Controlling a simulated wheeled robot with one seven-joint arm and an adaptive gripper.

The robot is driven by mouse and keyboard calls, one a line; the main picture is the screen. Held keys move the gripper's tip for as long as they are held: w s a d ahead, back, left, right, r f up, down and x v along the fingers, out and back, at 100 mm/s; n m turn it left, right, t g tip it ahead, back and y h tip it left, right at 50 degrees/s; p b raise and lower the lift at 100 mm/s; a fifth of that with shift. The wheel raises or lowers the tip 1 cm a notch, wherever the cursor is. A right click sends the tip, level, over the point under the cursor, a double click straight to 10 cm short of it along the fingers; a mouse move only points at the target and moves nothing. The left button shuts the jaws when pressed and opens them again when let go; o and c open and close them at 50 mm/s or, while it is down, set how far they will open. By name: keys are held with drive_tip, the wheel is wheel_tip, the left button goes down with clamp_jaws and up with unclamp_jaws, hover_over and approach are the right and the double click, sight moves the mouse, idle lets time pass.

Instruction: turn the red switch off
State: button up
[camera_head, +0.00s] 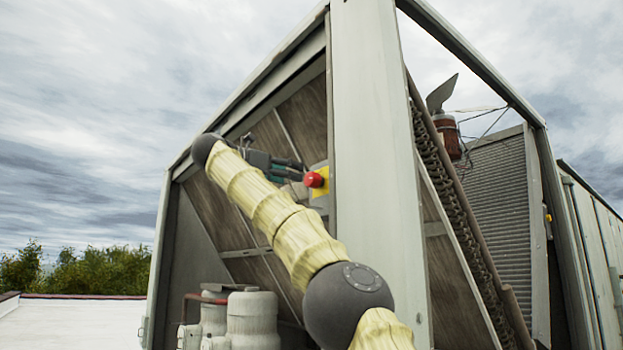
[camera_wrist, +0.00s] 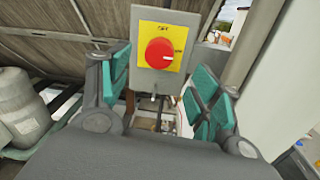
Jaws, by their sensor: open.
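The red switch (camera_wrist: 160,53) is a round red knob on a yellow plate (camera_wrist: 176,31), mounted on a grey box (camera_wrist: 145,78). In the wrist view it sits upper middle, beyond and between my fingers. In the head view the red switch (camera_head: 313,180) shows on its yellow plate, just left of the pale upright post. My gripper (camera_wrist: 165,90) is open, with teal pads on either side and nothing between them. In the head view my gripper (camera_head: 290,168) is to the left of the switch, partly hidden by my arm. The lettering on the plate is too small to read surely.
A wide pale post (camera_head: 375,150) of the cooler frame stands right of the switch, close to my gripper. Slanted brown panels (camera_head: 305,115) lie behind. Pale tanks (camera_head: 250,318) stand below, and the white roof (camera_head: 80,322) is open at left.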

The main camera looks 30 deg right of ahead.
sight(309, 178)
drive_tip(key=d+p, duration=0.1)
drive_tip(key=d, duration=0.1)
drive_tip(key=d+p, duration=0.1)
drive_tip(key=d, duration=0.2)
drive_tip(key=w+d, duration=0.1)
drive_tip(key=d, duration=0.2)
drive_tip(key=shift+w+p, duration=0.1)
drive_tip(key=shift+p, duration=0.3)
drive_tip(key=shift+w+d+f, duration=0.1)
drive_tip(key=shift+d, duration=0.75)
drive_tip(key=shift+a, duration=0.1)
drive_tip(key=c, duration=1)
